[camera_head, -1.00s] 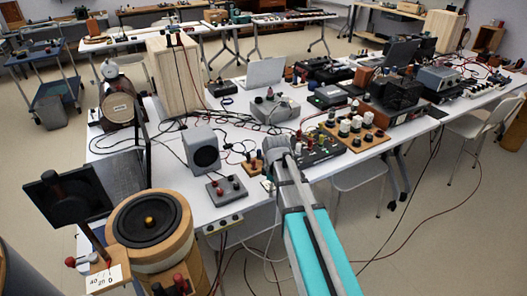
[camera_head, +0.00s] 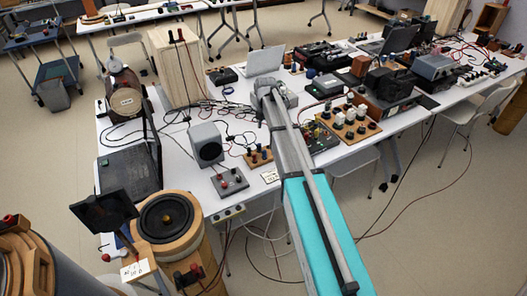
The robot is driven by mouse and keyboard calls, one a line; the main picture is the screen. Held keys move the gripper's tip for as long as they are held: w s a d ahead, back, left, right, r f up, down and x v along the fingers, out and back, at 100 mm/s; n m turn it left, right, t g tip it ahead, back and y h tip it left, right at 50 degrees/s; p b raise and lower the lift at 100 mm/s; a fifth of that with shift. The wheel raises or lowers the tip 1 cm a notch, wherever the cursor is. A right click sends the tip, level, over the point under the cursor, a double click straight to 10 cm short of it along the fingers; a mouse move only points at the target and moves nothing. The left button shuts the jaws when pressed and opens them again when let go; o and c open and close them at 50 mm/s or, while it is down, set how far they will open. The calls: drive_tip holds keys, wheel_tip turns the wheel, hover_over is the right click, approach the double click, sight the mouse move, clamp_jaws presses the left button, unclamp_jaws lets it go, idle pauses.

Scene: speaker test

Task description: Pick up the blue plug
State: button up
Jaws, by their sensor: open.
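My arm (camera_head: 315,225), with a teal cover and grey tubes, reaches from the lower right over the white table (camera_head: 180,165). Its grey far end (camera_head: 265,88) is above the table, in front of a grey instrument. The gripper fingers cannot be made out; the arm's end hides that spot. I cannot pick out the blue plug with certainty. A tiny blue thing (camera_head: 228,91) lies among black cables left of the arm's end, too small to identify.
A grey speaker (camera_head: 206,143), a box with red knobs (camera_head: 229,181) and a tall wooden box (camera_head: 177,67) stand left of the arm. A wooden board with knobs (camera_head: 348,124) is at its right. A large round speaker (camera_head: 168,219) stands at the lower left.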

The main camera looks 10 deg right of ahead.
sight(264, 151)
idle(0.4)
wheel_tip(264, 151, down, 9)
drive_tip(key=b, duration=0.8)
drive_tip(key=shift+r+b, duration=0.2)
drive_tip(key=shift+b, duration=0.2)
drive_tip(key=shift+f, duration=0.15)
wheel_tip(264, 151, down, 5)
drive_tip(key=b, duration=0.5)
drive_tip(key=shift+w+a, duration=0.1)
drive_tip(key=shift+a, duration=0.05)
idle(0.6)
clamp_jaws()
